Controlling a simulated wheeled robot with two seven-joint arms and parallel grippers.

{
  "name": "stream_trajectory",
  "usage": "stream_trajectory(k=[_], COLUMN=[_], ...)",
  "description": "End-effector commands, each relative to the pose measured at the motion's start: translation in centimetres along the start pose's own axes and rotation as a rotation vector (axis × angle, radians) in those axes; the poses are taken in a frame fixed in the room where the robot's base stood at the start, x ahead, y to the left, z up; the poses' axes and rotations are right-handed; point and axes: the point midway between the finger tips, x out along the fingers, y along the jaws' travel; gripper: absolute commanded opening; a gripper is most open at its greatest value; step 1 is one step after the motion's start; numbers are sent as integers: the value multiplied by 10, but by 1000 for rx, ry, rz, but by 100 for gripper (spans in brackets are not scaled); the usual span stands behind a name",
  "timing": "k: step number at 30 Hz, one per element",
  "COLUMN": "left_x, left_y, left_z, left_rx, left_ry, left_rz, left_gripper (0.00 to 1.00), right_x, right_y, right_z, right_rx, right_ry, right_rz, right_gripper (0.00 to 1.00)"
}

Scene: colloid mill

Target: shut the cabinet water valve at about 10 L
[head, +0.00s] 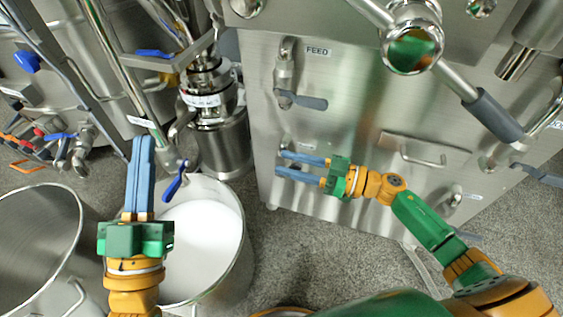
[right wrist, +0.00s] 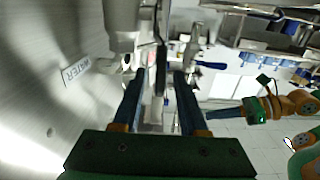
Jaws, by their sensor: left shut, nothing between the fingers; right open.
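The steel cabinet (head: 345,120) shows on the right of the head view. My right gripper (head: 302,168) is open at its lower left, below the FEED valve (head: 287,70). In the right wrist view a WATER label (right wrist: 75,70) is on the cabinet wall. A dark upright lever (right wrist: 161,70) shows between the open fingers of my right gripper (right wrist: 158,80); I cannot tell whether they touch it. In the head view the fingers largely hide the water valve. My left gripper (head: 143,142) is shut and empty, beside a pipe with a blue-handled valve (head: 173,188).
A steel bucket (head: 247,262) holding white liquid (head: 205,235) stands below the blue-handled valve. Another steel vessel (head: 72,205) stands at the left. A steel pump-like body (head: 222,140) is behind the bucket. A grey FEED lever (head: 302,100) sits above my right gripper.

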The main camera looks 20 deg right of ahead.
Motion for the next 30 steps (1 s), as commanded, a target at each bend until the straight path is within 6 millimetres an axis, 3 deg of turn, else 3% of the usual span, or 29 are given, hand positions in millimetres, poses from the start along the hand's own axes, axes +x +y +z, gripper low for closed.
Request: stream_trajectory(k=[3, 7, 16, 17, 21, 30], left_x=[-3, -6, -7, -7, -7, -7], left_y=[3, 5, 6, 6, 6, 6], left_z=[-24, -42, -48, -48, -48, -47], left_rx=[-1, -2, -3, -2, -3, -3], left_ry=[135, 227, 258, 257, 256, 255], left_rz=[8, 13, 14, 14, 14, 14], left_gripper=[0, 0, 0, 0, 0, 0], right_x=[16, 25, 28, 28, 28, 28], right_y=[0, 0, 0, 0, 0, 0], right_z=[1, 0, 0, 0, 0, 0], right_rx=[-1, -1, 0, 0, 0, 0], right_ry=[3, 3, 0, 0, 1, 0], right_rz=[0, 1, 2, 2, 3, 3], right_gripper=[42, 42, 42, 37, 0, 0])
